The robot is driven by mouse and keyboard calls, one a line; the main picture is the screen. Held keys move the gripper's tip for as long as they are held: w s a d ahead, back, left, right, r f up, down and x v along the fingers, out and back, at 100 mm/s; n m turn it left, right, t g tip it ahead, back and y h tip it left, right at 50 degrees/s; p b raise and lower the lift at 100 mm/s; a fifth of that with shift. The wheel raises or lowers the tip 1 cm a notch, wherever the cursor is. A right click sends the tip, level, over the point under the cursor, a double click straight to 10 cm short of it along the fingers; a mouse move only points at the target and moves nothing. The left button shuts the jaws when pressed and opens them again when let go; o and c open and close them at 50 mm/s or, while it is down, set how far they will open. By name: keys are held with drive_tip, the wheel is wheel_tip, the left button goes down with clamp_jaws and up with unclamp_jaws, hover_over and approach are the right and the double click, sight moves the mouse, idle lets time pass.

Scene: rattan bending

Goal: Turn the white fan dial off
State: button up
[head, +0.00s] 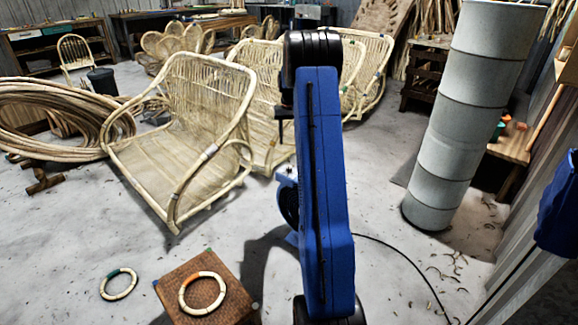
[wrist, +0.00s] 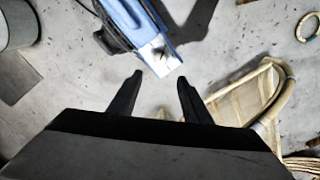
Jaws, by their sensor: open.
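The fan (wrist: 127,22) is a blue body with black parts at the top of the wrist view. At its near end is a pale panel (wrist: 152,64) with a small dark, star-like mark on it. I cannot make out the dial's setting. In the head view the fan (head: 287,178) shows only as a pale blue and dark piece beside my blue arm, which hides most of it. My gripper (wrist: 160,78) is open and empty, with the pale panel just beyond its fingertips. I cannot tell how much gap lies between them.
Rattan chair frames (head: 190,115) stand left of and behind my arm. A coil of rattan (head: 45,120) lies far left. A woven box (head: 168,290) with a ring (head: 202,293) is at the front. A tall grey cylinder (head: 455,130) stands right. A black cable (head: 410,262) crosses the floor.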

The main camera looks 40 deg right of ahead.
sight(289, 167)
wheel_tip(289, 167, down, 15)
drive_tip(key=shift+r, duration=0.1)
idle(0.4)
drive_tip(key=c, duration=1)
